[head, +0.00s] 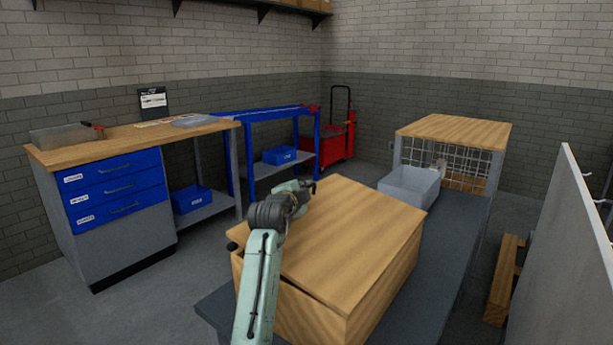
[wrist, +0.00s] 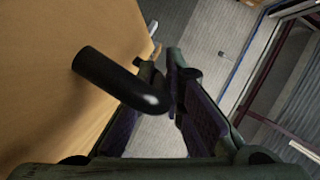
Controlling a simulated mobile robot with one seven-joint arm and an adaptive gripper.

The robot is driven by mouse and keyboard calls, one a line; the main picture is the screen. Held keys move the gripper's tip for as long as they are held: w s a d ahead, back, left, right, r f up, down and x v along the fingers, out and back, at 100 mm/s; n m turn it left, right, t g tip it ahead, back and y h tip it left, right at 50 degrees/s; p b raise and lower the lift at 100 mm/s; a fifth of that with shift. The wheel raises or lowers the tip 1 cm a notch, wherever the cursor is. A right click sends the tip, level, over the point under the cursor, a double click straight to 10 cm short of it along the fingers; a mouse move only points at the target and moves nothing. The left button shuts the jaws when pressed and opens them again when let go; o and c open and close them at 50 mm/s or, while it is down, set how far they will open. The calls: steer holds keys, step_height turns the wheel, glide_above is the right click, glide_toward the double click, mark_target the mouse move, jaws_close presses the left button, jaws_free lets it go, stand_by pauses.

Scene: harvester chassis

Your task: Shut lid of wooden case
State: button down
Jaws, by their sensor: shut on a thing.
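The wooden case (head: 290,312) stands on a dark grey bench. Its flat wooden lid (head: 355,235) lies over the top, nearly level, with a thin dark gap under its near edge. My gripper (head: 304,188) is at the lid's far left edge. In the wrist view, a black bent handle (wrist: 115,80) sticks out from a wooden face (wrist: 50,60), and my gripper (wrist: 165,62) is shut on its outer end. The handle is hidden behind my gripper in the head view.
A grey bin (head: 410,187) sits on the dark bench (head: 440,255) beyond the case. A small dark part (head: 232,246) shows at the case's left side. A blue-drawer workbench (head: 115,190) stands left, a grey panel (head: 570,250) right. Open floor lies between the workbench and case.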

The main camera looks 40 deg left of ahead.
steer(key=shift+n+g+h, duration=0.3)
steer(key=shift+n, duration=0.4)
steer(key=shift+a+f+b, duration=0.15)
steer(key=shift+a+f, duration=0.05)
steer(key=shift+f, duration=0.65)
steer(key=shift+a+f+b, duration=0.15)
steer(key=shift+f, duration=0.65)
steer(key=shift+a+f+b, duration=0.15)
steer(key=shift+a+f, duration=0.05)
steer(key=shift+f, duration=0.65)
steer(key=shift+f, duration=0.1)
steer(key=c, duration=2)
jaws_free()
steer(key=shift+o, duration=0.2)
steer(key=v, duration=1.2)
